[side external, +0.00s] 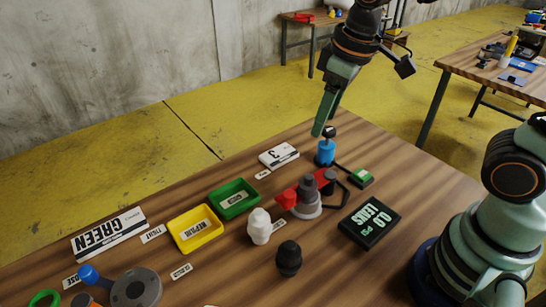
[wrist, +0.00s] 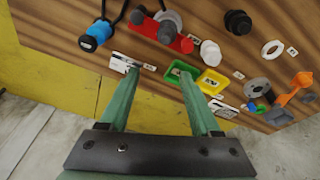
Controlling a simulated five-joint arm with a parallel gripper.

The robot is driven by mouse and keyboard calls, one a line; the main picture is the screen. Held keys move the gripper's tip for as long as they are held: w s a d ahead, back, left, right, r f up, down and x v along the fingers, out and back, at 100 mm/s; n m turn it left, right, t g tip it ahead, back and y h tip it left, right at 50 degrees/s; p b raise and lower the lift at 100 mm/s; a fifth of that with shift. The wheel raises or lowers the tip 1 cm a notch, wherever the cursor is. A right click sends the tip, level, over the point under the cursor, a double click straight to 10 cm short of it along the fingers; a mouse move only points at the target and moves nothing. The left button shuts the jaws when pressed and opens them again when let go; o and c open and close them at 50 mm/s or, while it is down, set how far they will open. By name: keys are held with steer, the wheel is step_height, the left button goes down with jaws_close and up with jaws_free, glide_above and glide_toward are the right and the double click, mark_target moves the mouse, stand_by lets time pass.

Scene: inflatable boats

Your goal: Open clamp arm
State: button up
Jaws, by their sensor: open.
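A red clamp arm (side external: 287,198) lies across a grey round fitting (side external: 306,206) on the wooden table (side external: 370,262). In the wrist view the red arm (wrist: 183,45) shows at the top middle, with grey knobs over part of it. My gripper (side external: 326,127) is open and empty, above the table's far side near the blue cylinder. In the wrist view its two green fingers (wrist: 158,70) are apart with nothing between them. They are clear of the red arm. Whether the clamp arm is raised or flat is hard to tell.
A blue cylinder (side external: 325,152) with a black top and hose stands close behind the red arm.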

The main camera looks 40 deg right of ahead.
mark_target(290, 194)
steer(key=w+a+f+n+g, duration=0.1)
steer(key=a+f+n+g, duration=0.3)
steer(key=a, duration=0.3)
steer(key=shift+m+t+h, duration=0.3)
steer(key=shift+t, duration=0.4)
steer(key=f, duration=1.2)
steer(key=shift+w+d+f, duration=0.1)
steer(key=shift+d+f, duration=0.1)
steer(key=shift+f, duration=0.1)
jaws_close()
